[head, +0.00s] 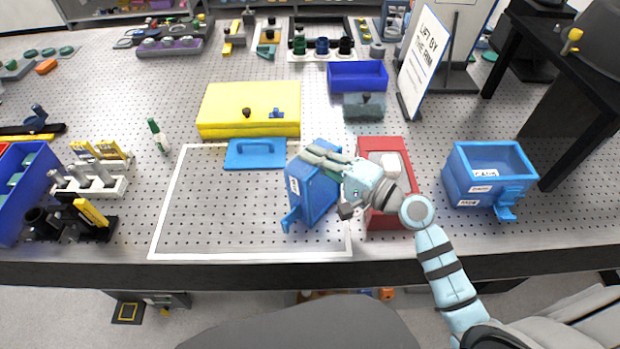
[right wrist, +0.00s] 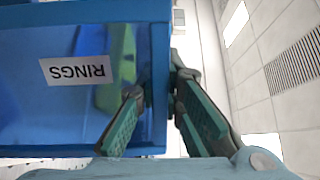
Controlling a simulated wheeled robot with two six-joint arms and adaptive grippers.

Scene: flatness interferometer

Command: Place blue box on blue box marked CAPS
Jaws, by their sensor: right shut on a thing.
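A blue box (head: 315,192) with a white label is tilted over the right part of the white-outlined area, in my right gripper (head: 328,160). In the right wrist view its label on the blue box (right wrist: 60,110) reads RINGS, upside down. My right gripper (right wrist: 158,92) is shut on the box's wall, one finger inside and one outside. Another blue box (head: 460,178), open-topped with a front tab, stands at the right; its white labels are too small to read surely. My left gripper is not in view.
A red bin (head: 370,148) with a white item stands between the two boxes, under my right arm. A blue lid (head: 240,160) lies by a yellow case (head: 220,105). A sign (head: 425,60) stands behind. The white-outlined area (head: 215,215) is mostly clear.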

